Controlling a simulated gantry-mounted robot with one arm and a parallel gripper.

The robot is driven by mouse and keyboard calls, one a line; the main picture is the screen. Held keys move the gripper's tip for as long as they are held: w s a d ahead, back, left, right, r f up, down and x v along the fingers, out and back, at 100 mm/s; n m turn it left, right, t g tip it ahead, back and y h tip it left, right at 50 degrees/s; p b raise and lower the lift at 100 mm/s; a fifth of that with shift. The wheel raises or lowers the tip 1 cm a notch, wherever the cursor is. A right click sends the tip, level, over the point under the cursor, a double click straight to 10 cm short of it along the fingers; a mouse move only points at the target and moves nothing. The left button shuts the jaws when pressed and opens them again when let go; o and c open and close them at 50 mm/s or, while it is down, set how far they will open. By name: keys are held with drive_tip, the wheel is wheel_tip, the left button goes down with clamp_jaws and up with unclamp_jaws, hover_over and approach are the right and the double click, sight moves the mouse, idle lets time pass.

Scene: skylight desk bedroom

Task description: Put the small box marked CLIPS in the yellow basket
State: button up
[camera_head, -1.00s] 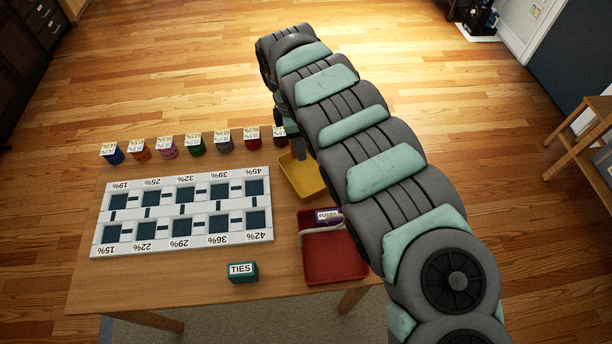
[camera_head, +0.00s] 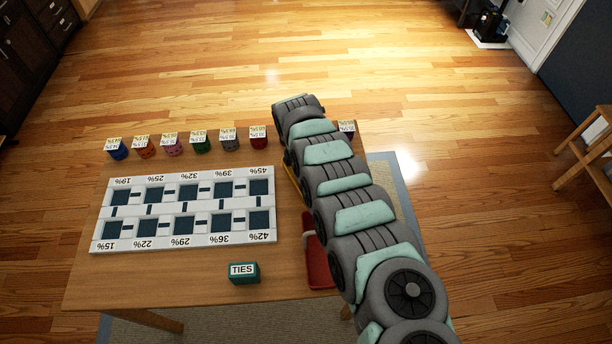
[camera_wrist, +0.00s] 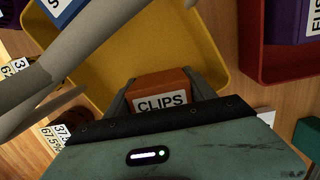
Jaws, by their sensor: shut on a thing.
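The CLIPS box (camera_wrist: 162,92), small and orange-brown with a white label, is held between the two fingers of my gripper (camera_wrist: 165,95) in the wrist view. The yellow basket (camera_wrist: 150,35) lies behind and around the box in that view; I cannot tell the height of the box over its floor. A pale grey curved bar (camera_wrist: 85,45), which looks like the basket's handle, crosses the left of the view. In the head view my arm hides the gripper and box, and only a sliver of the yellow basket (camera_head: 291,178) shows.
A red basket (camera_head: 318,265) stands in front of the yellow one; in the wrist view it holds a purple box (camera_wrist: 287,20). A blue box (camera_wrist: 62,8) shows at the yellow basket's upper left. A teal TIES box (camera_head: 244,272), a white slotted board (camera_head: 185,210) and several jars share the table.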

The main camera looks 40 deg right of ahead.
drive_tip(key=shift+w+d, duration=0.1)
drive_tip(key=shift+f, duration=0.1)
drive_tip(key=o, duration=1.5)
